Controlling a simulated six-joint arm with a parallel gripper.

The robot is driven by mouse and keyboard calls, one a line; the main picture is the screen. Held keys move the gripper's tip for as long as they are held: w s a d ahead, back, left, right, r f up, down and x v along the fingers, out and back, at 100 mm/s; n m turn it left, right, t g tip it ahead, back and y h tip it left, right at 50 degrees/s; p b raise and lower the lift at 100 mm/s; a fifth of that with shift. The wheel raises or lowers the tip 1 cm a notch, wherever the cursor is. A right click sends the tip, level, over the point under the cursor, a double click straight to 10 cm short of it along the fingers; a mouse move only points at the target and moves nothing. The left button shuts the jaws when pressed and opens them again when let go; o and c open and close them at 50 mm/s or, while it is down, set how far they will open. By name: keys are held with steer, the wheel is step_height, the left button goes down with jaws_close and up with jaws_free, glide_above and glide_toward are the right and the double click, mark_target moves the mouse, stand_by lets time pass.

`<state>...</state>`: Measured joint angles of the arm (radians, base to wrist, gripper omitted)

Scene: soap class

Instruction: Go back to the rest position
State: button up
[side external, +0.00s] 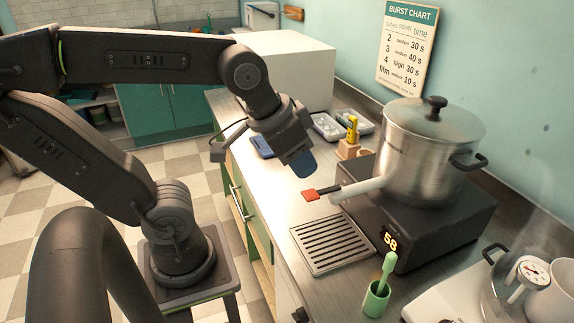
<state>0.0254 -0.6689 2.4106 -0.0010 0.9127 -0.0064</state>
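My gripper (301,163) is in the upper middle of the side external view, above the counter near its front edge. It points down and to the right, and a flat blue part shows at its tip. I cannot tell whether its fingers are open or whether that blue part is a finger or something held. It appears apart from the red-tipped handle (323,192) to its lower right.
A lidded steel pot (428,150) stands on a black hotplate (425,225) reading 58. A slotted metal tray (333,244) and a green cup (376,299) are in front. White trays (327,127), a yellow item (352,129) and a white box (300,65) are behind.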

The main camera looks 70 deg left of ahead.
steer(key=shift+s+a+f, duration=0.15)
steer(key=shift+s+f, duration=0.3)
steer(key=shift+s, duration=0.05)
steer(key=shift+s+a+f, duration=0.15)
steer(key=shift+s+f, duration=0.3)
steer(key=shift+s, duration=0.05)
steer(key=shift+o, duration=0.4)
stand_by(1.4)
